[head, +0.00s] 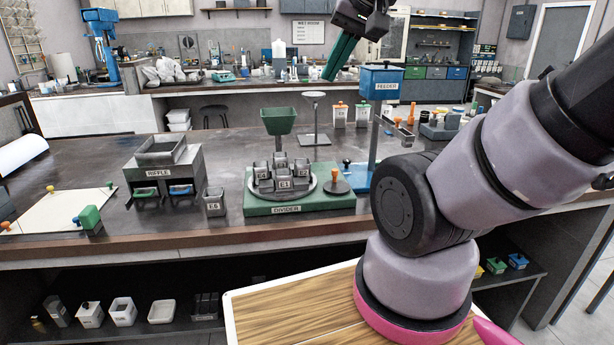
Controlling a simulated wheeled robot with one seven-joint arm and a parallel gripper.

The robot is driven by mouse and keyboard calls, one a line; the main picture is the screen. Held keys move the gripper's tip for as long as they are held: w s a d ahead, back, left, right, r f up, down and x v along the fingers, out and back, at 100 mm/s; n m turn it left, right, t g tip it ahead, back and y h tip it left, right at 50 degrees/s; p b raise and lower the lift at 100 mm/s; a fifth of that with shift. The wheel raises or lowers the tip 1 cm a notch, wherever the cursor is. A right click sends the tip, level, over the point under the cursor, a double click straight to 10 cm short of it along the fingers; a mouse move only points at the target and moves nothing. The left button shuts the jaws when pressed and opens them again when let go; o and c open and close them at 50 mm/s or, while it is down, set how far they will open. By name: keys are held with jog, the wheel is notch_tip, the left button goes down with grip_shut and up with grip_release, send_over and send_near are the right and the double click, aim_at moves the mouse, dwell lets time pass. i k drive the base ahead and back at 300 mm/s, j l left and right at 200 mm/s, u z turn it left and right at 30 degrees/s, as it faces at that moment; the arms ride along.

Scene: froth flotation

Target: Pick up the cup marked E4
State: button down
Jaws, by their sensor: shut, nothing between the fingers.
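Several small dark grey cups stand in a ring on the round plate of the green divider (325,202).
A green funnel (279,121) stands behind the cups. The riffle box (166,170) is to the left, and the blue feeder (381,84) on its post is to the right. A pale board (60,212) lies far left.

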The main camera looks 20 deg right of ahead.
aim_at(260, 169)
jog(key=l+u, duration=0.1)
jog(key=u, duration=0.3)
jog(key=k+l+u, duration=0.1)
jog(key=u, duration=0.25)
jog(key=k+l+u, duration=0.1)
jog(key=u, duration=0.3)
jog(key=k+l, duration=1.55)
jog(key=l, duration=0.2)
jog(key=k+l, duration=0.2)
jog(key=l, duration=0.2)
jog(key=k+l+u, duration=0.1)
jog(key=l, duration=0.3)
jog(key=k+l, duration=0.25)
jog(key=l+u, duration=0.2)
jog(key=l, duration=0.45)
jog(key=l+u, duration=0.2)
jog(key=l, duration=0.45)
jog(key=i+j+z, duration=0.15)
jog(key=i+j, duration=0.4)
jog(key=i+j+z, duration=0.2)
jog(key=i+j, duration=0.5)
jog(key=i+j+z, duration=0.15)
jog(key=i+j, duration=0.4)
jog(key=j, duration=0.15)
